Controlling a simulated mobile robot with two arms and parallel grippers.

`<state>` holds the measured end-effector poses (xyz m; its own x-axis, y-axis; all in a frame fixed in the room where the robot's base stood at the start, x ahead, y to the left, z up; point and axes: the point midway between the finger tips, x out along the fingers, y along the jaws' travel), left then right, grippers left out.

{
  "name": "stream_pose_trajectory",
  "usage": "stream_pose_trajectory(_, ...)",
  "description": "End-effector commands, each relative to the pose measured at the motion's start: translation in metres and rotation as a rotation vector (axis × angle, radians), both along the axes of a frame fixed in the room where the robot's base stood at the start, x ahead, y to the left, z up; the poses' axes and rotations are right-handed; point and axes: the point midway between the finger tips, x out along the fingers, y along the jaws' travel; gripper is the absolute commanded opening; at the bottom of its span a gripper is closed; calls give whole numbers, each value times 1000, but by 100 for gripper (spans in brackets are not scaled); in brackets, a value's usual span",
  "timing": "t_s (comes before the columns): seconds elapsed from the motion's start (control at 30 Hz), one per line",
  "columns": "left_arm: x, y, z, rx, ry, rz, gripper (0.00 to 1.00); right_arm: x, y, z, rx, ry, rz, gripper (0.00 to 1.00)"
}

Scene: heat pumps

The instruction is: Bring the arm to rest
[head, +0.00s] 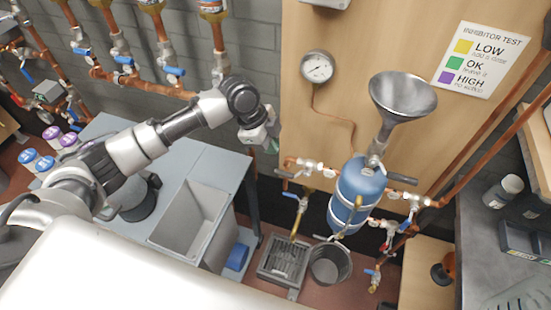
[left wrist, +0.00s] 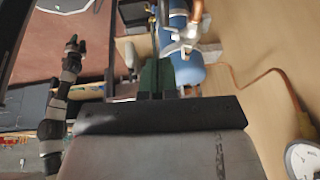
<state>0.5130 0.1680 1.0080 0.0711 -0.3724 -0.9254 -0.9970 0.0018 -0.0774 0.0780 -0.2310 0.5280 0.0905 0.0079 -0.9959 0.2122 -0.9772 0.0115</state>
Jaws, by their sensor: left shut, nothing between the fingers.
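My left arm reaches in from the left in the head view, bent over the grey workbench. Its gripper (head: 268,143) hangs in the air past the bench's right end, in front of the wooden panel and left of the blue vessel (head: 358,190). In the left wrist view the dark green fingers (left wrist: 157,72) are together with nothing between them. The blue vessel (left wrist: 183,62) shows beyond them, apart from the fingers. A grey and black arm, seemingly my right one, stands at the left of the wrist view. Its gripper (left wrist: 73,44) is too small to read.
A steel funnel (head: 402,98) tops the vessel. A round gauge (head: 317,67) and a test chart (head: 482,60) are on the panel. A grey sink (head: 190,218) is set in the bench. A bucket (head: 330,264) and floor drain (head: 284,262) lie below. Copper pipes with valves line the back wall.

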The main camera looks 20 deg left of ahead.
Motion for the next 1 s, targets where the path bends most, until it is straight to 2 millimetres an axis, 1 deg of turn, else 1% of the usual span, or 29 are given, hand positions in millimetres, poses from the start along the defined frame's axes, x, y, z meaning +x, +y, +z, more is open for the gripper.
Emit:
stream_pose_trajectory(0.03,0,4,8,1,-4,-1,0,0,1,-4,1,0,0,42)
stream_pose_trajectory(0.1,-1,7,18,1,-4,-1,0,1,0,-6,0,-1,0,42)
stream_pose_trajectory(0.27,-2,12,33,0,-2,0,0,3,-1,-8,-1,-3,0,42)
stream_pose_trajectory(0.47,-2,13,37,-1,-1,0,0,3,-2,-8,-2,-4,0,42)
stream_pose_trajectory(0.57,-9,6,29,-4,4,4,0,3,-3,-8,-3,-4,1,42)
stream_pose_trajectory(0.67,-26,-11,11,-14,12,30,0,3,-5,-8,-6,-3,0,42)
stream_pose_trajectory(0.77,-54,-33,-12,-35,20,97,0,3,-6,-8,-8,-4,1,42)
stream_pose_trajectory(0.8,-66,-40,-21,-46,22,141,0,3,-6,-8,-8,-4,1,42)
stream_pose_trajectory(0.9,-95,-53,-36,-78,28,274,0,3,-6,-8,-8,-4,1,42)
stream_pose_trajectory(1.0,-124,-56,-47,-104,41,441,0,3,-6,-8,-8,-4,1,42)
